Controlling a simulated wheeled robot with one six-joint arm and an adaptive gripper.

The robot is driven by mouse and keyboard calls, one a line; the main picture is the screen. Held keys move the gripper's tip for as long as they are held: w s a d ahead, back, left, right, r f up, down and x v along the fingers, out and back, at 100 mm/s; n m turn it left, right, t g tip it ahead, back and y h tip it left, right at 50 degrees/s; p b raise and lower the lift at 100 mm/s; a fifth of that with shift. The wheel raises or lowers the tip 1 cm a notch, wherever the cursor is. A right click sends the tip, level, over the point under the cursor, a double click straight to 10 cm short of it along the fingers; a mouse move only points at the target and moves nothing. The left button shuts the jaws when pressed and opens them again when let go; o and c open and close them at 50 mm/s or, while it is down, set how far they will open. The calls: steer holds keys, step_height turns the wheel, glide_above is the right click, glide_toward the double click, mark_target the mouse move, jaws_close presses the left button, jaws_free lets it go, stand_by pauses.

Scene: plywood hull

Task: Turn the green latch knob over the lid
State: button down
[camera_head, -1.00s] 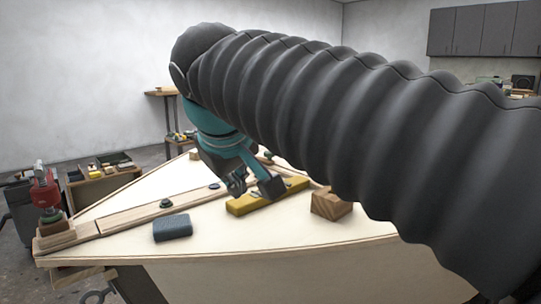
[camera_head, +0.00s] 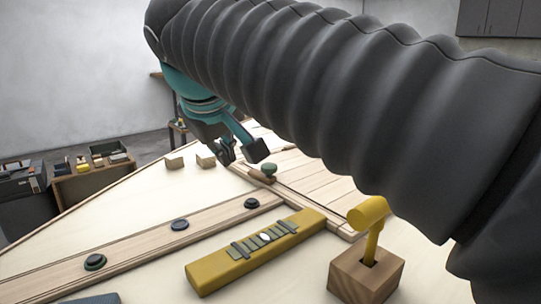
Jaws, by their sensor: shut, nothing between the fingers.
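The green latch knob (camera_head: 269,168) stands on a small brown wooden bar (camera_head: 262,177) at the edge of the slatted wooden lid (camera_head: 305,178). The bar points to the lower right from near the knob; I cannot tell whether any of it lies over the lid. My gripper (camera_head: 243,153) is shut and empty. It hangs just to the upper left of the knob in the picture, apart from it. My black-sleeved arm hides the lid's right side.
A yellow level (camera_head: 205,275) and a wooden block (camera_head: 350,282) holding a yellow-headed mallet (camera_head: 368,212) are in front. A wooden strip (camera_head: 140,247) with black knobs crosses the pale plywood. Two small blocks (camera_head: 174,161) sit behind.

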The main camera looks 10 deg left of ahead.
steer(key=b+x, duration=0.1)
steer(key=x, duration=0.8)
steer(key=shift+d+f, duration=0.1)
steer(key=shift+d, duration=0.05)
steer(key=shift+w+d, duration=0.3)
steer(key=shift+w, duration=0.2)
steer(key=shift+w+d, duration=0.25)
steer(key=shift+w, duration=0.3)
steer(key=shift+w+d, duration=0.4)
steer(key=shift+w, duration=0.35)
steer(key=shift+a, duration=0.15)
